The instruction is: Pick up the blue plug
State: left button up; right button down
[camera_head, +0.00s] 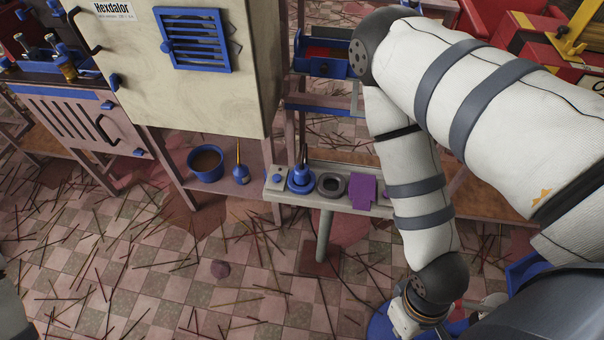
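A blue plug-like piece (300,178) with a dark upright top stands on the narrow grey stand (273,194), near its left end. It is the piece that best fits the blue plug. My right arm comes in from the right and bends down past the stand's right end. Its wrist is at the bottom edge, apart from the plug, and the gripper fingers do not show. My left gripper does not show either; only a pale shape, perhaps my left arm, is at the lower left edge.
A dark ring (331,186) and a purple piece (362,191) sit right of the plug. A cream cabinet (185,95) stands behind left. Sticks litter the tiled floor.

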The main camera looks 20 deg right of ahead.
aim_at(301, 176)
jog(key=z, duration=1.05)
jog(key=i+j+z, duration=0.15)
jog(key=z, duration=0.15)
jog(key=i+j+z, duration=0.15)
jog(key=j+z, duration=0.15)
jog(key=j, duration=0.1)
